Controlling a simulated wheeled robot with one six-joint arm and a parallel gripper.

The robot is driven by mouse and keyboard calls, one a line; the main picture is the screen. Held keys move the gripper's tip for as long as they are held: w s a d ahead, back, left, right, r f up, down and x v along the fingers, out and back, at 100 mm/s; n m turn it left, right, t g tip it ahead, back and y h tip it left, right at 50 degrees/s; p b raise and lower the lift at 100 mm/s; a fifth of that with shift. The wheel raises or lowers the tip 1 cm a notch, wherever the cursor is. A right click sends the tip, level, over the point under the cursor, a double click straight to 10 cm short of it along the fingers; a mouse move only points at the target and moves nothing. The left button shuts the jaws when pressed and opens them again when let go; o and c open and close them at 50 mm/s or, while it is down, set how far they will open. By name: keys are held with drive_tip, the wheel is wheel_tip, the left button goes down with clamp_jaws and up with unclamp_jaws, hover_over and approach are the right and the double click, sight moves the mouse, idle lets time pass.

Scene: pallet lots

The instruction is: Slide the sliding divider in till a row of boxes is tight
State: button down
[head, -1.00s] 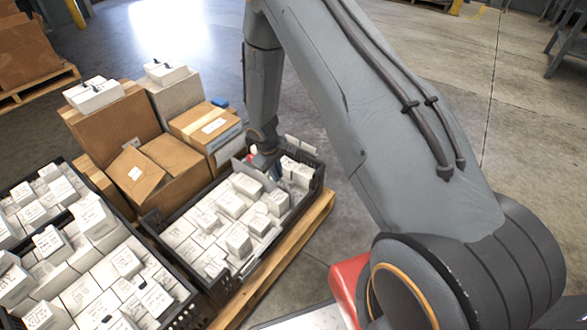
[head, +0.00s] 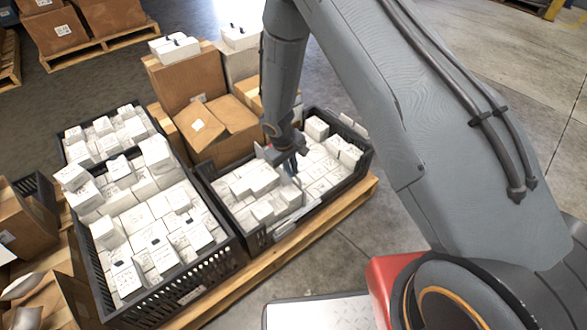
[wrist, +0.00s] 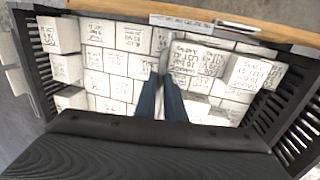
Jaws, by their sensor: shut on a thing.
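The sliding divider is a thin grey plate (wrist: 165,50) standing across a black crate (wrist: 37,65) of white boxes. It also shows in the head view (head: 263,154), partly hidden by my arm. My gripper (wrist: 160,82) is shut on the divider, with its blue fingers pointing down among the boxes; the head view shows it over the crate's middle (head: 288,163). White boxes (wrist: 200,62) stand close against the divider on the right in the wrist view. More boxes (wrist: 128,63) lie in rows on its left. The lower part of the divider is hidden.
A second black crate of white boxes (head: 190,289) stands beside this one on the wooden pallet (head: 345,205). Brown cartons (head: 205,128) are stacked behind, with white boxes on top. Open concrete floor (head: 420,230) lies to the right.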

drive_tip(key=c, duration=1.8)
unclamp_jaws()
drive_tip(key=shift+c, duration=0.2)
drive_tip(key=shift+r, duration=0.15)
wheel_tip(320, 180, up, 7)
drive_tip(key=a+p, duration=0.1)
drive_tip(key=shift+s+r, duration=0.2)
drive_tip(key=shift+s, duration=0.25)
drive_tip(key=shift+a+r, duration=0.1)
